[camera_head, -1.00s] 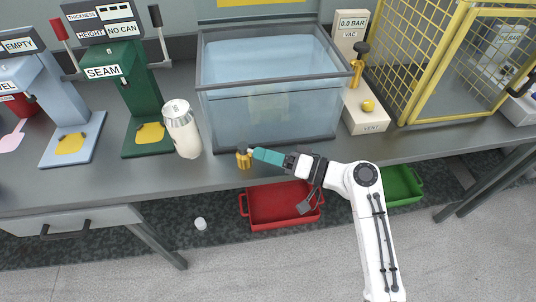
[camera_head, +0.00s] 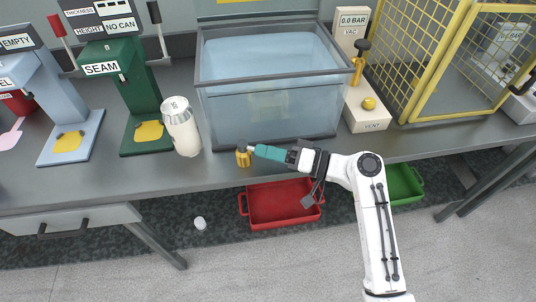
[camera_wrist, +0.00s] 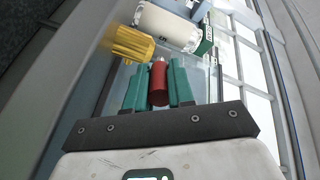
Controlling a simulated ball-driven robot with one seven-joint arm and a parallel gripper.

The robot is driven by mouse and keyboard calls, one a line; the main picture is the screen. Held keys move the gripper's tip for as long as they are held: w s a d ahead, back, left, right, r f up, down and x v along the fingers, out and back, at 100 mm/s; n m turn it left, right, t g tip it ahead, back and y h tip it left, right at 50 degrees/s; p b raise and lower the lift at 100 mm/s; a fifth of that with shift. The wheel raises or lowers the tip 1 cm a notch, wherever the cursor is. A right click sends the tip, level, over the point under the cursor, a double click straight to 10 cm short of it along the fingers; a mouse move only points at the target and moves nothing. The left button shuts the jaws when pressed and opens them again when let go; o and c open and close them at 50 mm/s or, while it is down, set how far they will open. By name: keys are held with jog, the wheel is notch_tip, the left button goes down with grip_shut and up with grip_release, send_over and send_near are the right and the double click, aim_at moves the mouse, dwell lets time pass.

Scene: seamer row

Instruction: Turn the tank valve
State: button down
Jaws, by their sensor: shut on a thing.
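The water tank (camera_head: 268,118) is a clear box with a dark rim on the bench. In the wrist view, my gripper (camera_wrist: 158,88) is shut on a red handle (camera_wrist: 159,84) next to the yellow piece. The fingers hide the handle in the head view.
A white can (camera_head: 181,126) stands left of the tank, before the green SEAM machine (camera_head: 140,85). The VENT stand (camera_head: 368,115) and a yellow cage (camera_head: 450,60) are to the right. A red tray (camera_head: 280,205) and a green tray (camera_head: 403,186) lie below the bench.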

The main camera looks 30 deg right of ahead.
jog(key=n+g+b, duration=0.1)
jog(key=w+g+y, duration=0.1)
jog(key=d+n+g+y+b, duration=0.1)
jog(key=shift+w+f+n+b, duration=0.15)
jog(key=shift+f+n+b, duration=0.1)
jog(key=shift+n+b, duration=0.1)
jog(key=shift+w+d+r+n+g+y+b, duration=0.15)
jog(key=shift+w+n+g+y+b, duration=0.1)
jog(key=shift+n+g+y+b, duration=0.6)
jog(key=shift+p, duration=0.35)
jog(key=c, duration=1)
grip_release()
jog(key=shift+o, duration=0.2)
jog(key=shift+d, duration=0.1)
jog(key=v, duration=1)
jog(key=shift+s+d+r, duration=0.15)
jog(key=shift+d+r, duration=0.05)
jog(key=shift+d, duration=0.1)
jog(key=shift+c, duration=0.4)
